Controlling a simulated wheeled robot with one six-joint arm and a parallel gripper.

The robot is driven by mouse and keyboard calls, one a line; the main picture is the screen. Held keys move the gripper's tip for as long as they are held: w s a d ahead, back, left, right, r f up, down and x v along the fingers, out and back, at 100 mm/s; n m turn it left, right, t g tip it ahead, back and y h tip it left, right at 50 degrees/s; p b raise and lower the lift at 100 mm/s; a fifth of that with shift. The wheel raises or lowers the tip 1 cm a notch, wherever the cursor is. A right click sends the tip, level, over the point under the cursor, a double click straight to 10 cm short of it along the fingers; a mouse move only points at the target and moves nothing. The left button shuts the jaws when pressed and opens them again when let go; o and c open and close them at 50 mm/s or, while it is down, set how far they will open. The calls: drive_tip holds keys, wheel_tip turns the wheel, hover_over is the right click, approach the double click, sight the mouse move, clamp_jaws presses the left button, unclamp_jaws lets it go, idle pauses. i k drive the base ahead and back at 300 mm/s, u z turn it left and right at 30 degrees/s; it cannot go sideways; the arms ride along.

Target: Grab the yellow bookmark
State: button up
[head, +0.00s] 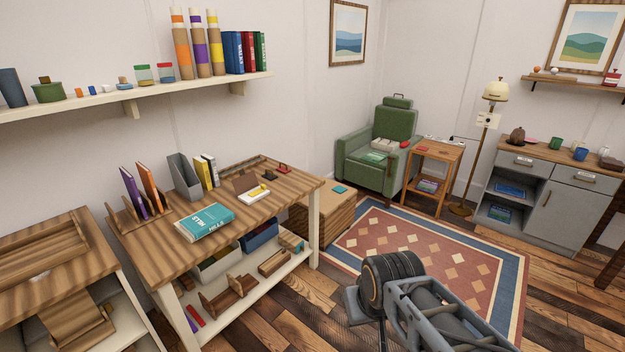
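I cannot pick out a yellow bookmark with certainty. A small white and yellow item (254,192) lies on the wooden workbench (258,218), right of its middle, beside a brown stand-like piece (244,183). It is too small to tell what it is. A thick teal book (205,222) lies flat near the bench's front edge. A yellow-spined book (201,173) stands upright beside a grey magazine file (184,176) at the back. Part of my arm shows at the lower right, over the floor and rug, apart from the bench. My gripper's fingers are not visible.
A purple and an orange book (148,187) stand in a wooden rack on the bench. A lower wooden table (50,250) stands at left. A wooden crate (330,217) adjoins the bench's right end. The patterned rug (430,262) is open floor before the green armchair (385,140).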

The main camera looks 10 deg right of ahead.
sight(263, 186)
drive_tip(key=z, duration=0.6)
drive_tip(key=i, duration=2.2)
drive_tip(key=u, duration=1)
drive_tip(key=i, duration=0.8)
drive_tip(key=u, duration=1.15)
drive_tip(key=i, duration=0.25)
drive_tip(key=u, duration=0.15)
